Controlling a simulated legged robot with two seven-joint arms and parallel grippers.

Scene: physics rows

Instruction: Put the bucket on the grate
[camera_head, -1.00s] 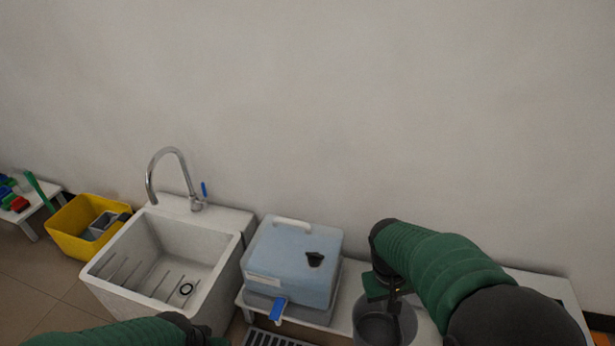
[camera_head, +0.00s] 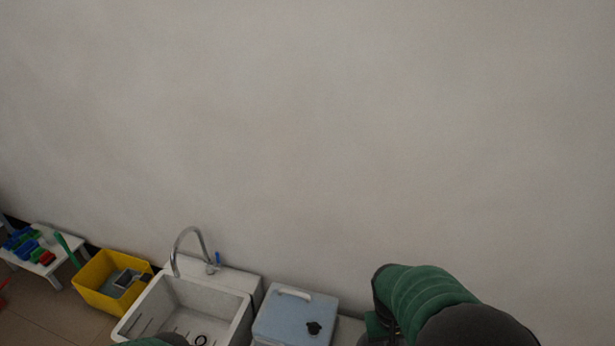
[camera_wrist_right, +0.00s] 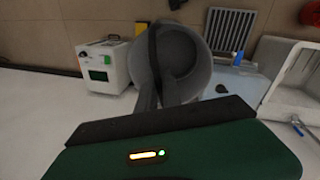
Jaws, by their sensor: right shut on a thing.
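The grey bucket (camera_wrist_right: 186,62) fills the middle of the right wrist view, just beyond my right gripper (camera_wrist_right: 158,98). My right gripper is shut on the bucket; the exact contact at its rim or dark handle is hard to make out. The dark slotted grate (camera_wrist_right: 230,30) lies on the floor past the bucket, at the upper right of that view, apart from it. In the head view the bucket and grate are out of frame. Only a bit of my left arm shows at the bottom edge, and its gripper is out of sight.
A blue water container (camera_head: 296,318) stands right of the white sink (camera_head: 190,308) with its tap. A yellow bin (camera_head: 100,285) and a small table with coloured blocks (camera_head: 40,248) are at left. A white box (camera_wrist_right: 102,66) stands left of the bucket.

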